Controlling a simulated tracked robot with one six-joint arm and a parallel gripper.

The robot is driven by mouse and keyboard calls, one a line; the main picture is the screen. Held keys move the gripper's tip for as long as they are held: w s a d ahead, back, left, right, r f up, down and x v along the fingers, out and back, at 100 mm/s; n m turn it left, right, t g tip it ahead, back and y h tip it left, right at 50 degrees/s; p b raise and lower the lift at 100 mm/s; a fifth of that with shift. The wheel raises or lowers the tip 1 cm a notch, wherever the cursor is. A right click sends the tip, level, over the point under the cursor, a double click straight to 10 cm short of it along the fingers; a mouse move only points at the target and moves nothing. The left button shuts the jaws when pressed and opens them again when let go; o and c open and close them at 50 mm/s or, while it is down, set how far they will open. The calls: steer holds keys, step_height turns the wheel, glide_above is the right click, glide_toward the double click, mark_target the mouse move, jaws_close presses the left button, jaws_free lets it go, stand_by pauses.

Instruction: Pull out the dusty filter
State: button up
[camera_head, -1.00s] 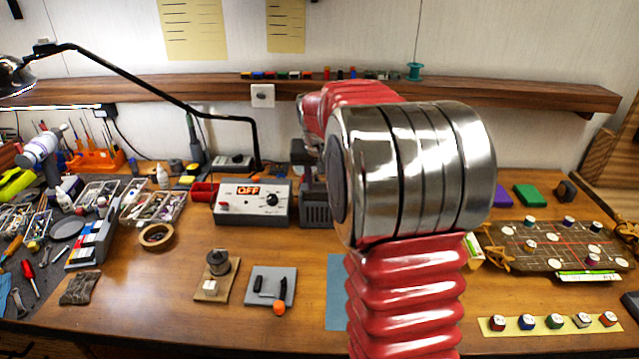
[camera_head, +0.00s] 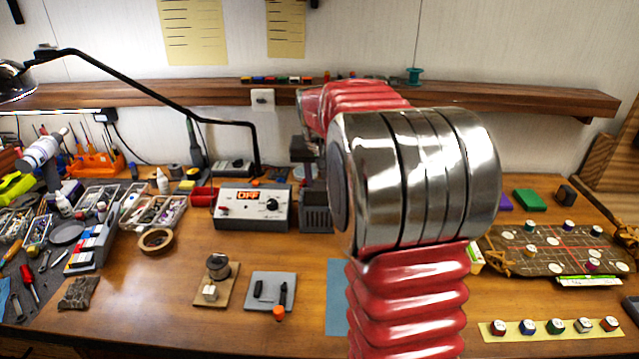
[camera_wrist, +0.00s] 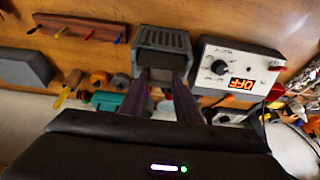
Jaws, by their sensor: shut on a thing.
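A dark grey ribbed box (camera_head: 317,216) stands on the bench against the right side of the white control unit (camera_head: 252,208). In the wrist view the box (camera_wrist: 164,39) shows at the top middle. My gripper (camera_head: 313,178) is above this box, partly hidden by my red arm. In the wrist view my gripper (camera_wrist: 161,80) has its two fingers close together at the box's opening. It is shut on a small dark piece (camera_wrist: 162,76) between the fingertips, seemingly the dusty filter. How much of the filter is inside the box cannot be told.
The control unit's display reads OFF. A grey plate (camera_head: 260,300) with small parts and a wooden block with a spool (camera_head: 218,266) lie in front. A black lamp arm (camera_head: 160,90) reaches in from the left. A wooden shelf (camera_head: 540,98) runs behind.

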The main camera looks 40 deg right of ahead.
step_height(320, 180, up, 9)
steer(key=shift+r, duration=0.15)
stand_by(2.1)
stand_by(0.3)
